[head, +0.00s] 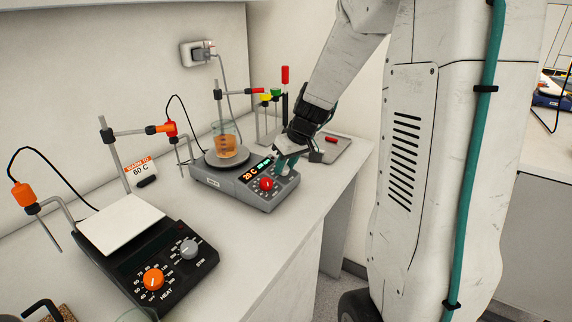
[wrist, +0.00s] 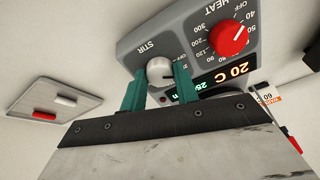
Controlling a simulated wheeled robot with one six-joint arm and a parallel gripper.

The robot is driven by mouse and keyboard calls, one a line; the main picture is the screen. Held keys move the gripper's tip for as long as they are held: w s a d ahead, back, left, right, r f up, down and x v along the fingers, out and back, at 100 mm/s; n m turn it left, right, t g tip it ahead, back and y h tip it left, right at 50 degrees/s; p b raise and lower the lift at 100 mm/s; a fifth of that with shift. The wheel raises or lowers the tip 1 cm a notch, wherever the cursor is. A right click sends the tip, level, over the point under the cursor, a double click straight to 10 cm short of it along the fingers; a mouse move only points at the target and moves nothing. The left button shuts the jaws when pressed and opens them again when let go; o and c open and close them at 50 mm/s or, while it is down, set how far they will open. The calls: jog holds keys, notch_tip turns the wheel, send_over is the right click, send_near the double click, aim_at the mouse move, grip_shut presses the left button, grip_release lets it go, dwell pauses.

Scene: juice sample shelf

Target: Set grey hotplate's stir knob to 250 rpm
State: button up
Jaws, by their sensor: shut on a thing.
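The grey hotplate (head: 232,184) stands on the bench with a beaker of orange liquid (head: 226,143) on its round plate. Its grey-white STIR knob (wrist: 158,70) shows in the wrist view. My gripper (wrist: 157,78) is shut on this knob, one teal finger on each side. In the head view my gripper (head: 286,162) reaches down over the panel and hides the knob. The red HEAT knob (wrist: 229,41) is beside it. The display (wrist: 226,75) reads 20 C in orange; the green stir reading is partly hidden by a finger. The knob's exact setting cannot be read.
A black hotplate (head: 125,262) with an orange and a grey knob is at the front left. A card marked 60 C (head: 142,172) stands behind it. A tray (head: 327,148) with a red item lies beyond my gripper. Stands with clamps rise behind the hotplates.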

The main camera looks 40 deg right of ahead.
dwell(0.4)
jog(key=o, duration=1)
jog(key=shift+c, duration=0.2)
jog(key=v, duration=0.7)
jog(key=shift+r, duration=0.4)
jog(key=shift+s, duration=0.15)
